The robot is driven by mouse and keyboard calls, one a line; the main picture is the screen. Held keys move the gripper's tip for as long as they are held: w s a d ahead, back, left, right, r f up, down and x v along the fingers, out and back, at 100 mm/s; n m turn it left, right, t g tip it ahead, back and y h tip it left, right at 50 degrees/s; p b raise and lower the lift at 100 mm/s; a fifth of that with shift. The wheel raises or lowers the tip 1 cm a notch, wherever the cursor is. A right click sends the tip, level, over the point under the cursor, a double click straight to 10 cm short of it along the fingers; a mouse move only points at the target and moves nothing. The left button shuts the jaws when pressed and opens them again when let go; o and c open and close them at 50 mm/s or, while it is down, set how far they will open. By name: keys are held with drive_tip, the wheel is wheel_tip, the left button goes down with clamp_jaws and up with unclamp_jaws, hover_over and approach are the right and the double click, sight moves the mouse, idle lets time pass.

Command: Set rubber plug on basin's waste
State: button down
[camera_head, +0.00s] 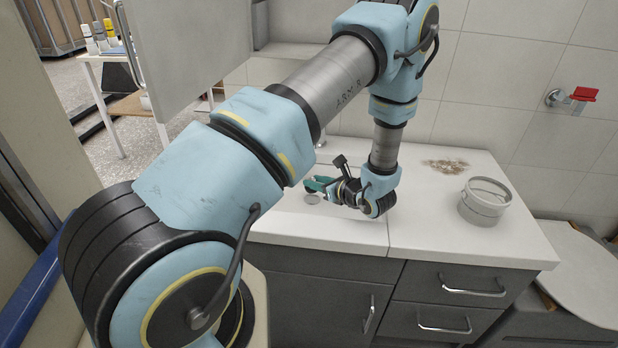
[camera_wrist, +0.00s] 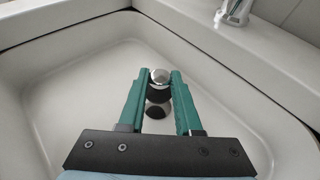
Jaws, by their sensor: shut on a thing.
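My gripper (camera_wrist: 161,80) has green fingers, shut on the black rubber plug (camera_wrist: 158,95), which shows between them in the wrist view. A shiny round metal piece (camera_wrist: 160,75) shows just beyond the plug's black part; I cannot tell whether it belongs to the plug or to the waste. A dark oval (camera_wrist: 157,112) lies on the near side of the plug, either a shadow or an opening. The white basin (camera_wrist: 75,85) surrounds these. In the head view, my gripper (camera_head: 317,184) is above the basin, near a grey disc (camera_head: 311,198) that looks like the waste. The plug is not clear there.
A chrome tap (camera_wrist: 234,10) stands on the basin's back edge. In the head view, a white round container (camera_head: 485,201) and a brownish patch (camera_head: 445,166) are on the counter (camera_head: 430,228) to the right. A red-handled valve (camera_head: 572,98) is on the wall.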

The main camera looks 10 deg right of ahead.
drive_tip(key=shift+f, duration=0.5)
drive_tip(key=shift+f, duration=0.1)
drive_tip(key=shift+f+b, duration=0.35)
drive_tip(key=shift+b, duration=0.1)
drive_tip(key=shift+f, duration=0.2)
drive_tip(key=shift+s, duration=0.1)
drive_tip(key=c, duration=0.6)
unclamp_jaws()
drive_tip(key=shift+a+f, duration=0.1)
drive_tip(key=shift+f, duration=0.05)
